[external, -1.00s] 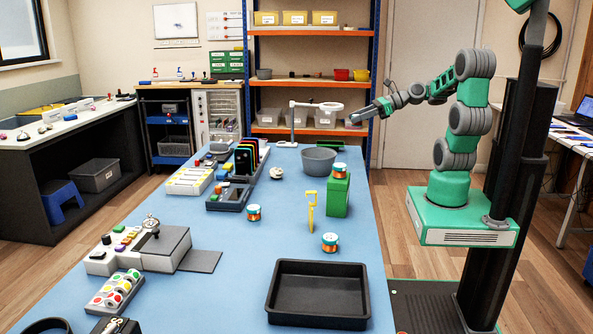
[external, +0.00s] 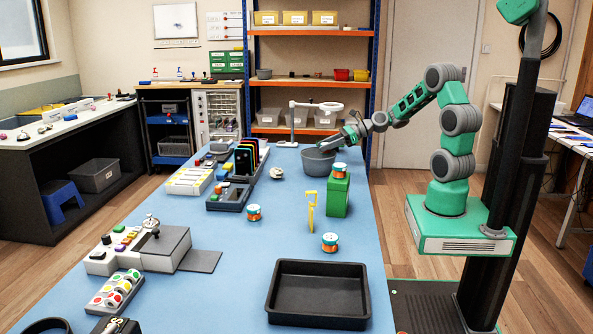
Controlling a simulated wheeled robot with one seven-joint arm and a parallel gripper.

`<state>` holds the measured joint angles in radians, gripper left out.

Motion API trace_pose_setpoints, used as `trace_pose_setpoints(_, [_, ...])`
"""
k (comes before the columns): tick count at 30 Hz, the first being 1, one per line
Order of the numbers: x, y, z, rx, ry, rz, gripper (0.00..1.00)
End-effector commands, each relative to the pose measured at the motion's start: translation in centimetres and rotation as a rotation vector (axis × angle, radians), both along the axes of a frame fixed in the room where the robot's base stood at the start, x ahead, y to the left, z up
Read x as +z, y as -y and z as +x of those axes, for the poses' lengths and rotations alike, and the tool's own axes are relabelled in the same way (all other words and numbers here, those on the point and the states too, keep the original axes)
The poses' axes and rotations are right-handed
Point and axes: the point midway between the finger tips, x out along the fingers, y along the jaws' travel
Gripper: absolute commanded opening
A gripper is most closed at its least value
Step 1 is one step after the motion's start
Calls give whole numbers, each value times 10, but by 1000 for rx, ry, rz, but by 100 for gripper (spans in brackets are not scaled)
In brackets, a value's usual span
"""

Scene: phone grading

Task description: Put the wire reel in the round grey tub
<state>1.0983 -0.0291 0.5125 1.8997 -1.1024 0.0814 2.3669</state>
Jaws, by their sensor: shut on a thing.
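The round grey tub (external: 318,164) stands upright on the blue table, towards the far end. My gripper (external: 326,147) is at the top of the tub, reaching in from the right and tilted down. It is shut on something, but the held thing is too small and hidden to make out. An orange, white and teal wire reel (external: 340,170) sits on a green box (external: 339,195). A similar reel (external: 254,212) stands on the table left of the yellow tool, and another (external: 330,242) stands nearer the front. None of these three is touched by my gripper.
A yellow tool (external: 311,208) stands beside the green box. A black tray (external: 318,316) lies at the front. A white lamp-like stand (external: 292,125) rises behind the tub. A rack of phones (external: 247,160) stands left of the tub. The table's middle is mostly clear.

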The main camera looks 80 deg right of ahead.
Motion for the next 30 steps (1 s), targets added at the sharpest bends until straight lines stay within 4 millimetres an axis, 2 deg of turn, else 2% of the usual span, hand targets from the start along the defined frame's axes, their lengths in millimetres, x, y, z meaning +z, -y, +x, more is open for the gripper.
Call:
trace_pose_setpoints(1, [-10,0,0,-1,0,2,2])
trace_pose_setpoints(2, [-12,0,0,0,0,0,2])
trace_pose_setpoints(9, [-11,0,0,0,1,-2,2])
trace_pose_setpoints(23, [-25,-1,-1,0,-4,3,2])
trace_pose_setpoints(24, [-25,-1,-1,-1,-5,3,44])
trace_pose_setpoints(27, [-27,-1,-1,0,-6,5,50])
trace_pose_setpoints(30, [-28,-2,-2,0,-8,7,50])
